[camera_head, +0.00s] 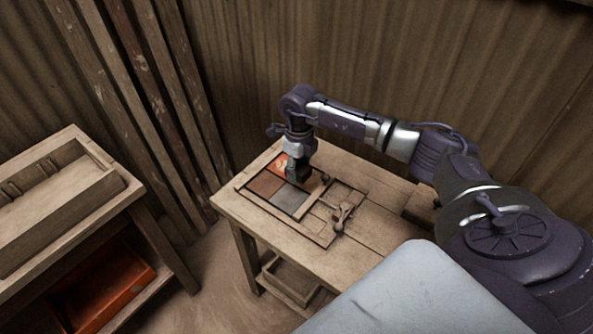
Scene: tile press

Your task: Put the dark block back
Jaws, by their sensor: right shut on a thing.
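My right gripper (298,165) reaches in from the right and points down over the far part of the wooden tile frame (318,236). It is shut on a dark block (298,174), which is hard to tell apart from the dark fingers. Whether the block touches the frame or hangs just above it, I cannot tell. An orange-red tile (280,162), a brown-red tile (264,184) and a grey tile (289,198) lie in the frame around the gripper. The spot right under the gripper is hidden. My left gripper is out of view.
The frame sits on a wooden table (243,216). A second bench (112,207) at the left carries a long wooden tray (70,218), with an orange bin (112,297) below. A corrugated wall is close behind.

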